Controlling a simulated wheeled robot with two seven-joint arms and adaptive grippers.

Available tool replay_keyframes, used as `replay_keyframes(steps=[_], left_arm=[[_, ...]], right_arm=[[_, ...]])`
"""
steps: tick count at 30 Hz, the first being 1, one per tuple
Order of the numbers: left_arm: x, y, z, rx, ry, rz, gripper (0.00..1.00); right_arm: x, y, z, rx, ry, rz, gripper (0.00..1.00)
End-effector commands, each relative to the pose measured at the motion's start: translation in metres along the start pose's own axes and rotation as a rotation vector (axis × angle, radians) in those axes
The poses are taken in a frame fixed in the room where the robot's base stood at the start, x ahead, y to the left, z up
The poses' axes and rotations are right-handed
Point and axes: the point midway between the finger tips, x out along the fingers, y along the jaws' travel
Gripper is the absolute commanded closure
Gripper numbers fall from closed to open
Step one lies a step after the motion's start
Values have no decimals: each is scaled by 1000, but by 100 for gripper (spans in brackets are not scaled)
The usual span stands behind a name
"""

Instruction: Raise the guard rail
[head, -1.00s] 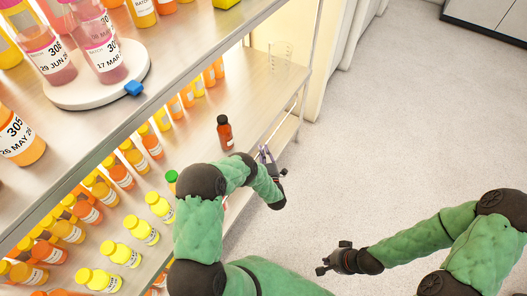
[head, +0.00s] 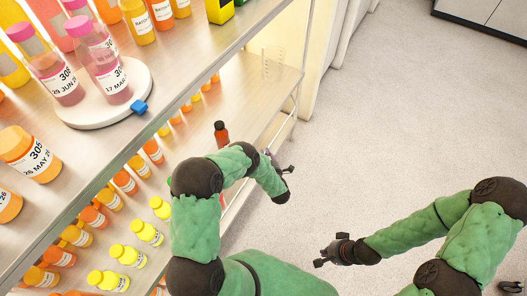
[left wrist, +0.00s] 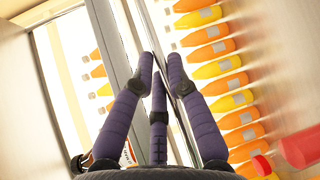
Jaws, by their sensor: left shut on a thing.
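The guard rail is a thin metal bar along the front of the lower shelf, seen in the head view (head: 283,127) and running diagonally in the left wrist view (left wrist: 127,38). My left gripper (head: 284,164) is at the shelf front, partly hidden by its own wrist. In the left wrist view its purple fingers (left wrist: 160,78) close around the bar. My right gripper (head: 326,251) is away from the shelf, above the floor, with its fingers apart and nothing seen between them.
A dark-capped red bottle (head: 221,134) stands on the lower shelf near its front. The upper shelf holds a white round stand (head: 70,115) with pink bottles.

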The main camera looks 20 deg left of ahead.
Motion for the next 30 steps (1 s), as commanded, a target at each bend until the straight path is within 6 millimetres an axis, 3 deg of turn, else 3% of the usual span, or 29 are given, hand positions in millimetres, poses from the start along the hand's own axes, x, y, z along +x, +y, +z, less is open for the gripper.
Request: replay_keyframes(steps=[7,23,24,25,26,30], left_arm=[[-6,3,4,-61,0,-65,100],[-6,1,5,-77,-1,-84,100],[-7,1,5,-77,-1,-84,73],[-6,1,5,-77,-1,-84,64],[-6,1,5,-78,-1,-84,59],[-6,2,5,-78,-1,-82,59]], right_arm=[[-11,-4,0,0,0,0,100],[-12,-4,1,0,0,0,100],[-12,-4,1,0,0,0,100],[-12,-4,1,0,0,0,100],[-12,-4,1,0,0,0,100],[-12,-4,1,0,0,0,100]])
